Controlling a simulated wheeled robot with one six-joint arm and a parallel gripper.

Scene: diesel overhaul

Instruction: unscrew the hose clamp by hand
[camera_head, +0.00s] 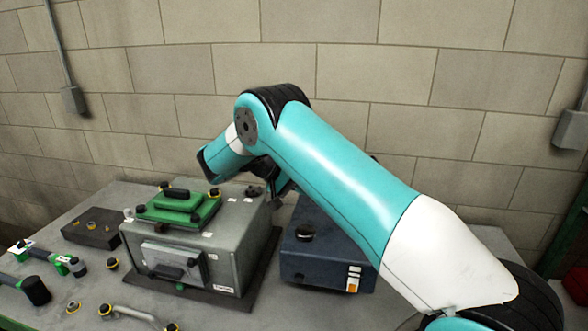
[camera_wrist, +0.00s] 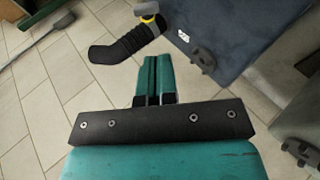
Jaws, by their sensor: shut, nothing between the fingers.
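In the wrist view, a black bent hose (camera_wrist: 122,46) sticks out from the side of a dark blue-grey housing. In the head view my arm hides the gripper, and I cannot make out the hose or clamp there.
A grey engine block (camera_head: 225,255) with a green cover (camera_head: 180,206) stands on the bench. Beside it is a dark blue box (camera_head: 322,262), partly behind my arm. Loose parts, a black cylinder (camera_head: 36,291) and a handle-like bar (camera_head: 138,313) lie at the front left.

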